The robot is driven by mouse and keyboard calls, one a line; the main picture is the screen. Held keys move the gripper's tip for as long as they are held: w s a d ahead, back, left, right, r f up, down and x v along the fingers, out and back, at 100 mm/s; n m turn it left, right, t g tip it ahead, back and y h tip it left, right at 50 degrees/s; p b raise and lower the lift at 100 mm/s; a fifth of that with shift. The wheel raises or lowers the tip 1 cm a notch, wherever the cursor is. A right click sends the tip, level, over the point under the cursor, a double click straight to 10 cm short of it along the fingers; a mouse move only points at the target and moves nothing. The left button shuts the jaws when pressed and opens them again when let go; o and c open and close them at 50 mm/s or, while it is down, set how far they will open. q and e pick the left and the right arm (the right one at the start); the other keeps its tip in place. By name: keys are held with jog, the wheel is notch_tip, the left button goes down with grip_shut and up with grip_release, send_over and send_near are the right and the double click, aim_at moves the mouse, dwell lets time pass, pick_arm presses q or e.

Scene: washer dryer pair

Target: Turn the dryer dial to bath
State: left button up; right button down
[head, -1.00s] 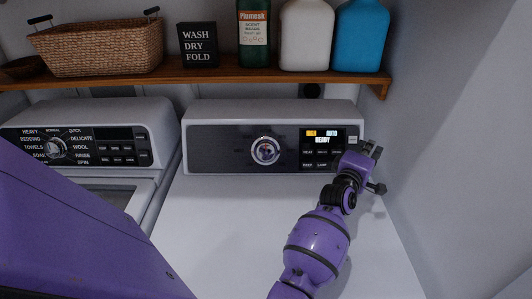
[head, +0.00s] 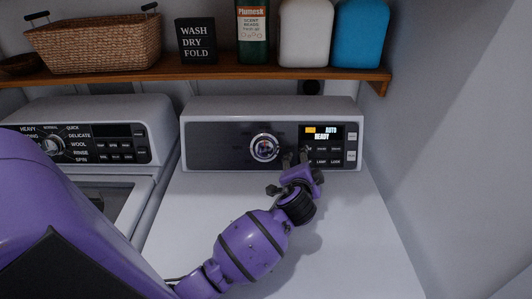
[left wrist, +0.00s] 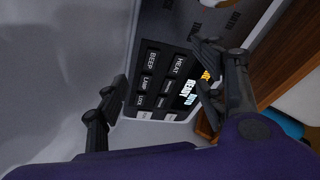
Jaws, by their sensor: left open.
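The dryer dial (head: 265,148) is a round silver knob on the dark control panel of the right-hand machine, the dryer (head: 212,106). The labels around it are too dark to read in the head view. My left gripper (head: 288,171) is open and empty, in front of the panel, below and right of the dial and apart from it. In the left wrist view, its spread fingers (left wrist: 160,85) frame the button-and-display section (left wrist: 168,82), with HEAT, BEEP, LAMP and LOCK buttons. My right gripper is not in view.
The washer (head: 95,106) with its own dial stands on the left. A wooden shelf (head: 210,74) above holds a basket (head: 95,45), a sign (head: 196,41) and several bottles. A wall closes the right side. The dryer's white top (head: 345,225) is clear.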

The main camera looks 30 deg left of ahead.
aim_at(265, 151)
pick_arm(q)
jog(key=s+a+r+m+g+y, duration=0.35)
jog(key=s+a+m+y, duration=0.3)
jog(key=m, duration=0.25)
jog(key=shift+t+h, duration=0.35)
jog(key=x, duration=0.7)
jog(key=shift+s+a+f, duration=0.1)
jog(key=shift+a+f, duration=0.05)
jog(key=shift+a, duration=0.35)
jog(key=c, duration=1.1)
